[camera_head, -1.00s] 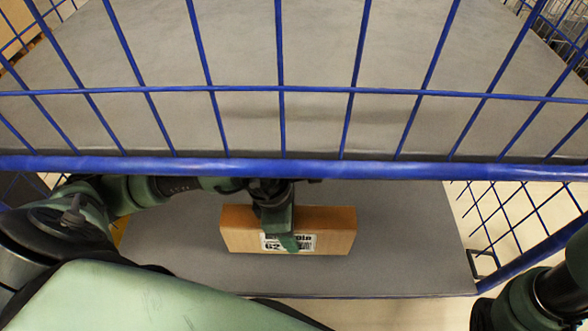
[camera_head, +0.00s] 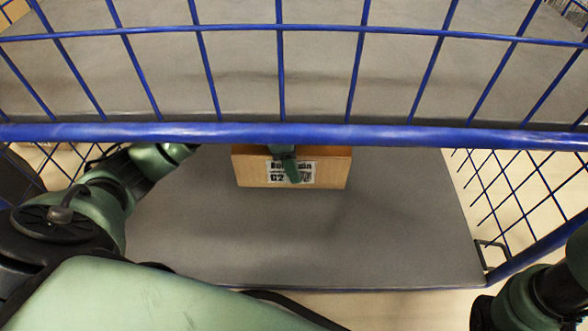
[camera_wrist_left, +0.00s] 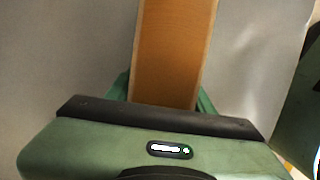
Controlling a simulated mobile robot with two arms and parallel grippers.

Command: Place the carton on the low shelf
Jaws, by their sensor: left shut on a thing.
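The carton (camera_head: 250,172) is a brown box with a white printed label on its front face. It is at or just above the grey low shelf (camera_head: 300,240), under the blue rail; I cannot tell whether it touches the shelf. My left gripper (camera_head: 287,168) is shut on the carton, with one green finger across the label. The rail hides the rest of the gripper. In the left wrist view the carton (camera_wrist_left: 172,50) stands out between the green fingers (camera_wrist_left: 160,98). Only part of my right arm shows at the lower right of the head view; its gripper is out of view.
A blue wire-mesh front with a thick rail (camera_head: 400,137) crosses above the low shelf. A grey upper surface (camera_head: 240,85) lies behind the mesh. Mesh side panels (camera_head: 515,190) flank the shelf. The shelf's front part is bare.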

